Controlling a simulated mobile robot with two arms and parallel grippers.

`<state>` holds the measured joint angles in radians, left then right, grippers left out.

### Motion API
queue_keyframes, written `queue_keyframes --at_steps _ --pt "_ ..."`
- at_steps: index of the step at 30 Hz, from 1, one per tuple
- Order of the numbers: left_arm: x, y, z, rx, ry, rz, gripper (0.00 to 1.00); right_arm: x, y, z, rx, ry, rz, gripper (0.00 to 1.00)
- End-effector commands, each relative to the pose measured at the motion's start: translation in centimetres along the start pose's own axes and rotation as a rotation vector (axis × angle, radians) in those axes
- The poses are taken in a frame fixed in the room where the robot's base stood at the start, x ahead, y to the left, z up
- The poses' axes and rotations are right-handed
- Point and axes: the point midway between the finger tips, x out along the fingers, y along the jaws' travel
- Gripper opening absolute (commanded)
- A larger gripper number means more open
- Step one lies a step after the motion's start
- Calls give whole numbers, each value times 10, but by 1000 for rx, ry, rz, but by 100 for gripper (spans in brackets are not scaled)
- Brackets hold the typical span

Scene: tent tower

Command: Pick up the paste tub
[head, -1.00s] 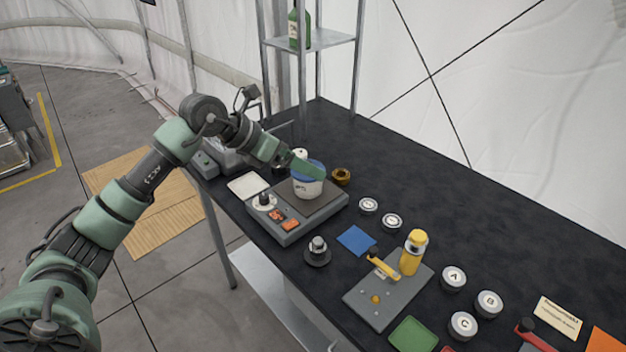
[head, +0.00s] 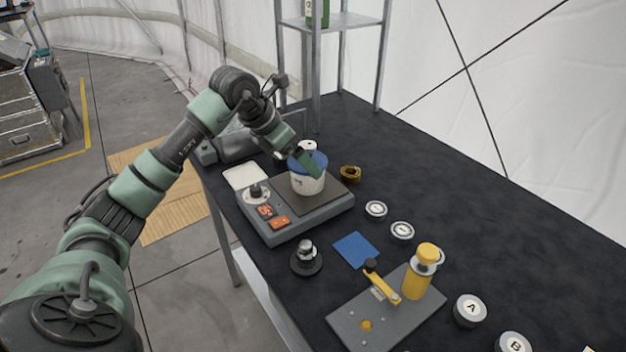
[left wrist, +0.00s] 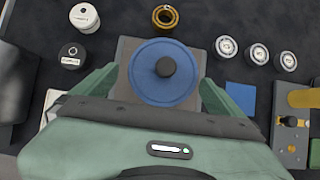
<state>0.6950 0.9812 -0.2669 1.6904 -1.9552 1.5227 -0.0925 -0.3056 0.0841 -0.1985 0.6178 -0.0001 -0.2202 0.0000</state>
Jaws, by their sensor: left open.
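The paste tub (head: 307,181) is a white tub with a blue lid. It stands upright on the dark plate of a grey scale-like device (head: 290,222). In the left wrist view its round blue lid (left wrist: 148,82) with a dark knob fills the middle. My left gripper (head: 308,165) is at the tub from above. Its green fingers (left wrist: 160,95) lie on either side of the lid, open, with the tub between them. Whether they touch the tub cannot be told. My right gripper is not in view.
A brass ring (head: 350,173) lies just behind the tub. A dark knobbed weight (head: 306,258), a blue square (head: 355,250) and a grey plate with a yellow lever (head: 385,285) lie nearer. Labelled round pucks (head: 376,209) stand right.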

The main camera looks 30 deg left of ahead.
Motion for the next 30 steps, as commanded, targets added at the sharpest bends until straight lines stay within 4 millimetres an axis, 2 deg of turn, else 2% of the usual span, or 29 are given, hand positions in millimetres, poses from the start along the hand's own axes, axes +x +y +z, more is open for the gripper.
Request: queue_keyframes --at_steps 8,15,19,25,30 --pt "30 -2 2 -2 1 -5 100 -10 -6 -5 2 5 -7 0" --pt "65 -4 3 -2 1 -4 100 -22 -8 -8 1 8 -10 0" --pt "74 -4 3 -1 0 -1 100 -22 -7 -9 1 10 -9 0" --pt "74 -4 2 0 0 0 100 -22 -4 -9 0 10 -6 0" --pt "74 -4 2 0 0 0 53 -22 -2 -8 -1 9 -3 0"
